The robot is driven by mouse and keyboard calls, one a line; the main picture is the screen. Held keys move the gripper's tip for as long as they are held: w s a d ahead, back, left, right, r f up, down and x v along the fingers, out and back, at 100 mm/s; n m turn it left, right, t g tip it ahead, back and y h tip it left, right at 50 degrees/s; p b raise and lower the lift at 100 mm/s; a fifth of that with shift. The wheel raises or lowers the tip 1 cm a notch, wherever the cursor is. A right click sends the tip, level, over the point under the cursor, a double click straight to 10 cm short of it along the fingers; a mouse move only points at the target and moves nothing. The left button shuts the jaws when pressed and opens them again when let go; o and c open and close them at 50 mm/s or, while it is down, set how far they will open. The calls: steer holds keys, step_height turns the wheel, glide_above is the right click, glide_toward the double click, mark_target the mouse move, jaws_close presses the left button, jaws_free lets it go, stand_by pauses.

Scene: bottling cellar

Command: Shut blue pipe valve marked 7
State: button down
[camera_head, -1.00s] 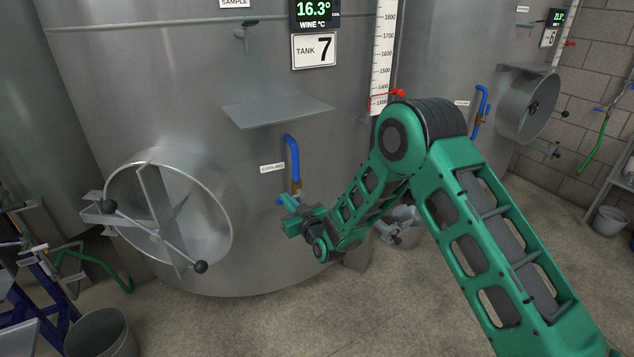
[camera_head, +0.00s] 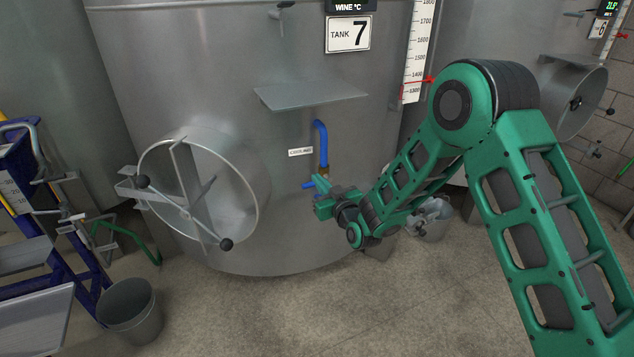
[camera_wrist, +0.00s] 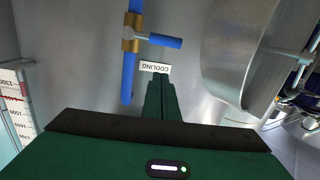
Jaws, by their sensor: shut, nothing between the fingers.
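The blue pipe (camera_head: 321,140) comes down the front of the tank marked 7 (camera_head: 348,35), beside a small COOLING label (camera_head: 301,152). Its brass valve (camera_wrist: 131,38) shows in the wrist view with a blue lever handle (camera_wrist: 166,41) standing roughly across the pipe. In the head view the handle (camera_head: 308,185) sticks out to the left of the pipe. My gripper (camera_head: 322,206) is just below and in front of the valve. In the wrist view its green fingers (camera_wrist: 160,82) are shut and empty, apart from the handle, with tips near the label.
A shelf plate (camera_head: 310,95) sticks out above the pipe. A level scale (camera_head: 415,55) stands to the right.

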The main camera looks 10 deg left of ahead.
steer(key=v, duration=0.7)
steer(key=shift+w+r, duration=0.1)
steer(key=shift+r, duration=0.05)
steer(key=w+d+r+m+g+h, duration=0.1)
steer(key=d+r+h, duration=0.1)
steer(key=d, duration=0.7)
steer(key=w+d+r+m+g+h, duration=0.1)
steer(key=w+d+r+h, duration=0.15)
steer(key=d, duration=0.75)
steer(key=s+d+r+m+g+h, duration=0.15)
steer(key=s+d, duration=0.25)
steer(key=d, duration=0.5)
steer(key=s+d+r+m+g+h, duration=0.1)
steer(key=s+d+m+g+h, duration=0.15)
steer(key=s+d, duration=0.45)
steer(key=s+d+r+m+g+h, duration=0.2)
steer(key=s+d+m+g+h, duration=0.15)
steer(key=s+d, duration=1.1)
steer(key=s+d+r+m+g+y, duration=0.1)
steer(key=s+m+g, duration=0.1)
steer(key=s, duration=0.8)
steer(key=s+d+m+g+y, duration=0.1)
steer(key=s+d+m+g, duration=0.1)
steer(key=s, duration=0.8)
steer(key=shift+r+m, duration=0.35)
steer(key=shift+r, duration=0.05)
